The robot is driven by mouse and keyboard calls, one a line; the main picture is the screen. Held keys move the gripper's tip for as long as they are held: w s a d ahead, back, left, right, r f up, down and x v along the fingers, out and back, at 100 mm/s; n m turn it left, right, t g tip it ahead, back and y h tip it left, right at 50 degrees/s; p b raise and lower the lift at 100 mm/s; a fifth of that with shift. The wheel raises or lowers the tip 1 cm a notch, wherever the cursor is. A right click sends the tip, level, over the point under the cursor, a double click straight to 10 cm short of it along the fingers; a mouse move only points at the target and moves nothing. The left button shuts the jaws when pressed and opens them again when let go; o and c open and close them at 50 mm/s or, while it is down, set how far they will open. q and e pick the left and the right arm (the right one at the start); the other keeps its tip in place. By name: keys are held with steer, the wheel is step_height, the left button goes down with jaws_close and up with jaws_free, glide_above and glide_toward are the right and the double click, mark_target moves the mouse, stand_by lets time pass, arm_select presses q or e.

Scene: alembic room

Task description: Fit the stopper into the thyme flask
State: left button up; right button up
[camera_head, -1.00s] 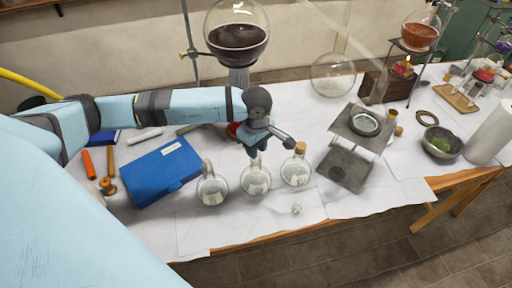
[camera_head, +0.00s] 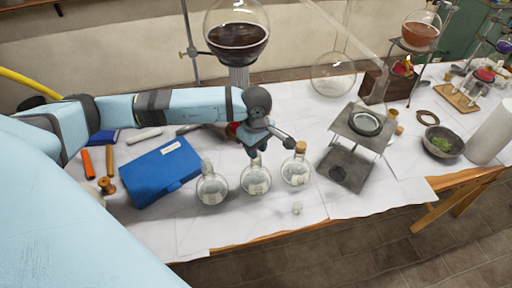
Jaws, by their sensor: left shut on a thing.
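Three round clear flasks with pale labels stand in a row on the white cloth: a left flask (camera_head: 212,190), a middle flask (camera_head: 256,182) and a right flask (camera_head: 296,173). The right flask has a cork (camera_head: 300,148) in its neck; the left flask's neck looks open. The labels are too small to read, so I cannot tell which is thyme. My left gripper (camera_head: 255,154) points down right over the middle flask's neck. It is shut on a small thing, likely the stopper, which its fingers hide. I cannot tell whether this sits in the neck. My right gripper is not in view.
A small clear glass piece (camera_head: 297,208) lies in front of the right flask. A blue box (camera_head: 160,172) lies left of the flasks. A metal stand (camera_head: 346,168) with a dish is to the right. A large dark-filled globe (camera_head: 238,38) stands behind. The table's front edge is close.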

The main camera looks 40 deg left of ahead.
arm_select(q)
steer(key=shift+f+b, duration=0.15)
steer(key=shift+b, duration=0.2)
stand_by(0.4)
steer(key=o, duration=1.3)
steer(key=shift+r+p, duration=1.5)
steer(key=shift+r, duration=2.05)
steer(key=shift+f, duration=0.1)
